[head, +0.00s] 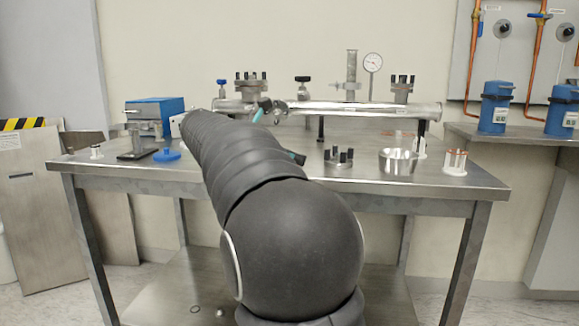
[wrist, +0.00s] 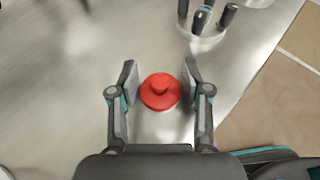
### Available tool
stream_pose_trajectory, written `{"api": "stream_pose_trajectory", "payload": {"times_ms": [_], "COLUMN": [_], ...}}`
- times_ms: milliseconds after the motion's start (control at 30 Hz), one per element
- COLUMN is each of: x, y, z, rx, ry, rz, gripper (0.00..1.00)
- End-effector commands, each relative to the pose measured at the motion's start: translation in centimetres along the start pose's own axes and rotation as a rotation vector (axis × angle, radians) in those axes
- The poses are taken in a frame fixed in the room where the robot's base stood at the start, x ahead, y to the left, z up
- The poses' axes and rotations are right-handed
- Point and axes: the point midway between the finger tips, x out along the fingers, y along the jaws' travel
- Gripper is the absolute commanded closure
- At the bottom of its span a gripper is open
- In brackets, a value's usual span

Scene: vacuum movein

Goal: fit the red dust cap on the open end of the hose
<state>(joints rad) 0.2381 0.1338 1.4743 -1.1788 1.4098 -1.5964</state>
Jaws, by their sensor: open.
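The red dust cap (wrist: 160,92) lies on the steel table in the wrist view, a round disc with a raised knob in its middle. My gripper (wrist: 160,82) is open, with one finger on each side of the cap and a small gap on both sides. In the head view my own arm hides the cap and most of my gripper. I cannot make out the open end of the hose in either view.
A holder with dark upright pegs (wrist: 200,38) stands just beyond the cap.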

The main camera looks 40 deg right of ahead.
Motion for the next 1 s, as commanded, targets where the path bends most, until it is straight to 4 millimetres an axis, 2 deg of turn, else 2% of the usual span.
{"api": "stream_pose_trajectory", "payload": {"times_ms": [200, 233, 333, 500, 633, 667, 1000], "x": [0.22, 0.22, 0.21, 0.22, 0.24, 0.24, 0.0], "y": [0.02, 0.02, 0.01, 0.03, 0.05, 0.05, 0.08], "z": [0.02, 0.02, 0.01, -0.09, -0.18, -0.2, 0.32], "rx": [-0.001, -0.001, -0.001, -0.002, -0.003, -0.003, -0.004], "ry": [0.0, 0.0, 0.0, 0.001, 0.003, 0.003, 0.004], "rz": [0.001, 0.001, 0.001, 0.0, 0.0, 0.0, -0.001], "gripper": [0.52, 0.54, 0.78, 0.96, 0.97, 1.0, 1.0]}}
